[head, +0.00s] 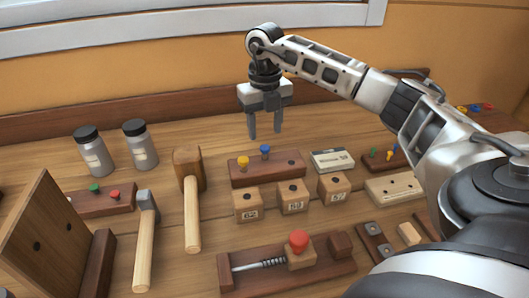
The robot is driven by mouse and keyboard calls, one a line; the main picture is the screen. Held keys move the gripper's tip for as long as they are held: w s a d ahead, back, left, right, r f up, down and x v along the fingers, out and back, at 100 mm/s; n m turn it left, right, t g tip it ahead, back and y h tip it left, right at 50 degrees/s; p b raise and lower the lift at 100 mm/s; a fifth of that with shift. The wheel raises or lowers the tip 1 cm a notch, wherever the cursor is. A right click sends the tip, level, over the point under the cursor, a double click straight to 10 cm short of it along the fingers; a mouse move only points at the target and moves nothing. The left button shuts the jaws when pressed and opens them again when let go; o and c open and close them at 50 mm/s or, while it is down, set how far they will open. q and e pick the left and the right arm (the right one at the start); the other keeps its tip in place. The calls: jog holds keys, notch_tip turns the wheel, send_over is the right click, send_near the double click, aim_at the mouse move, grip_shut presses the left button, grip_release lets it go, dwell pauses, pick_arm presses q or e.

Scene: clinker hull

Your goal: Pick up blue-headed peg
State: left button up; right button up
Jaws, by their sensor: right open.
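A blue-headed peg (265,149) stands upright in a long dark wooden block (289,166) near the middle of the bench. A yellow-headed peg (243,161) stands to its left in the same block. My right gripper (265,132) points down with its fingers apart, close above the blue head in the picture. It holds nothing, and I cannot tell the exact height gap. Another small blue head (396,147) shows at the right, partly beside my arm. My left gripper is not in view.
Numbered wooden cubes (292,197) stand in front of the block. A mallet (191,205) and a hammer (146,235) lie to the left. Two grey jars (140,147) stand behind them. A red-knobbed fixture (299,242) is in front. A light card (332,160) lies right of the block.

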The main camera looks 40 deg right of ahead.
aim_at(265, 147)
jog(key=shift+s+a+f+p, duration=0.1)
jog(key=shift+f+p, duration=0.25)
jog(key=shift+f, duration=1.35)
jog(key=shift+s+a+f+p, duration=0.1)
jog(key=shift+f+p, duration=0.2)
jog(key=shift+f, duration=1.35)
jog(key=c, duration=1.1)
